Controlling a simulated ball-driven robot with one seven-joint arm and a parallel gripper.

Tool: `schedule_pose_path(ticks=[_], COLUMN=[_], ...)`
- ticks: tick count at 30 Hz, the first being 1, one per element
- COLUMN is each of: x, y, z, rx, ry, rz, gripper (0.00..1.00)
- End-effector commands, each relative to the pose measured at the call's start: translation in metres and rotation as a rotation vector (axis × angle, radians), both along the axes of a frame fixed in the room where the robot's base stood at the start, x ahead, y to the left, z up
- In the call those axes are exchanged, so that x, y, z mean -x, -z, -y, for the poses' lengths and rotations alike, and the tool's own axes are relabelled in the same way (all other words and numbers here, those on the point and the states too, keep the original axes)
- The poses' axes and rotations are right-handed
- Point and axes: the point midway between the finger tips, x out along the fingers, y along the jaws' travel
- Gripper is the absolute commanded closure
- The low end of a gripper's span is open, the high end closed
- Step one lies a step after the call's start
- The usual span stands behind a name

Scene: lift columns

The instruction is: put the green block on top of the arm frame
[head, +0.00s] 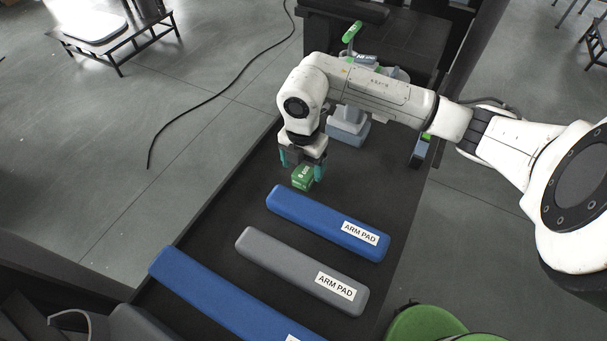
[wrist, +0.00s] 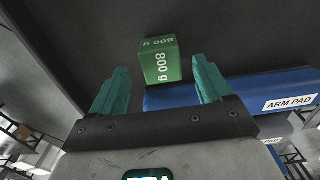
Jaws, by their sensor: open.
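In the wrist view both fingers (wrist: 160,76) are spread with nothing held. A blue-grey stand (head: 347,131) with a green-topped lever (head: 352,32) is partly hidden behind my arm; I cannot tell whether it is the arm frame.
A blue arm pad (head: 310,214), a grey arm pad (head: 285,260) and another blue pad (head: 215,292) lie across the table. A green round seat (head: 425,325) is at the bottom right. Dark surface is clear left of the block.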

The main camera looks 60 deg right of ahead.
Motion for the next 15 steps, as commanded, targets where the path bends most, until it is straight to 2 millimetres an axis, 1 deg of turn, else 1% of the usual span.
schedule_pose_path(ticks=[3,6,9,15], x=[0.002,0.002,0.002,0.002], y=[0.017,0.026,0.030,0.031], z=[0.000,0.000,0.000,0.000], rx=[-0.002,-0.002,0.000,0.000], ry=[0.003,0.002,0.001,0.000], rz=[-0.001,-0.001,0.000,0.000], gripper=[0.21,0.21,0.21,0.22])
